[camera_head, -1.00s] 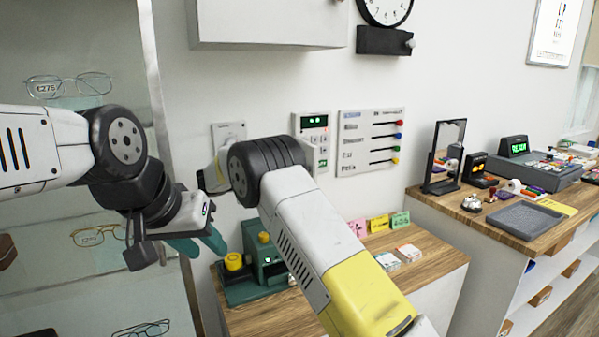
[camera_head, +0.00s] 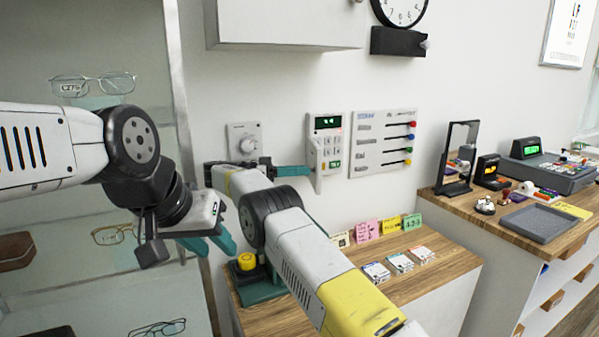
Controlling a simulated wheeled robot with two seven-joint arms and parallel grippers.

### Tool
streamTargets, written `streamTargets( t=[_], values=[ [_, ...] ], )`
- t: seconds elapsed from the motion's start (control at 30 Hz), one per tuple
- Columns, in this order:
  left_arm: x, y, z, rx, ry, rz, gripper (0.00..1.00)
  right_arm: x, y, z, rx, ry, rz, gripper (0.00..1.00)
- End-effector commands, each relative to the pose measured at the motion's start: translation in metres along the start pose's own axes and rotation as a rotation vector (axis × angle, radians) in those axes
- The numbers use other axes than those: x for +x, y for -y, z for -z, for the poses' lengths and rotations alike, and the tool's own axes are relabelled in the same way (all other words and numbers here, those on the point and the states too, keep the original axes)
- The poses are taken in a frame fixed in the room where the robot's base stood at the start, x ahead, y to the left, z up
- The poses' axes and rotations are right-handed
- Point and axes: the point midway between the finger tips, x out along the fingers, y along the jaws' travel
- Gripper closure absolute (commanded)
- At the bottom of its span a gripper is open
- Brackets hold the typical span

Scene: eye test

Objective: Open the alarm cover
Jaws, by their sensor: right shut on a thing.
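The alarm panel (camera_head: 327,123) is on the wall, with a lit display on top and a keypad (camera_head: 333,151) below. Its pale cover (camera_head: 316,168) stands out from the panel's left side, seen nearly edge-on, and keys show beside it. My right gripper (camera_head: 306,172) reaches in from the left with its teal fingers at the cover, shut on it; the exact grip is small to see. My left gripper (camera_head: 211,243) is lower left, away from the panel, its teal fingers apart and empty.
A dial plate (camera_head: 244,142) and a chart with coloured knobs (camera_head: 384,143) flank the panel. Below, a wooden counter (camera_head: 448,262) holds cards and a green device with a yellow knob (camera_head: 246,261). Glass shelving with spectacles (camera_head: 93,84) stands left; a white cabinet (camera_head: 285,22) hangs above.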

Motion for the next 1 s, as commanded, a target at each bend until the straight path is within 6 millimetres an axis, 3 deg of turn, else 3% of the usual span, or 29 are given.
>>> streamTargets(
  t=[0.5,0.53,0.63,1.0],
  values=[
    [0.0000,0.0000,0.0000,0.000,0.000,0.000,0.64,0.0017,0.0001,0.0055,0.010,-0.005,-0.006,1.00],
    [0.0000,0.0000,0.0000,0.000,0.000,0.000,0.64,0.0017,0.0001,0.0056,0.010,-0.005,-0.006,0.66],
    [0.0000,0.0000,0.0000,0.000,0.000,0.000,0.64,0.0015,0.0001,0.0049,0.009,-0.004,-0.006,0.48],
    [0.0000,0.0000,0.0000,0.000,0.000,0.000,0.64,0.0005,0.0001,0.0024,0.004,-0.001,-0.003,0.48]
  ],
)
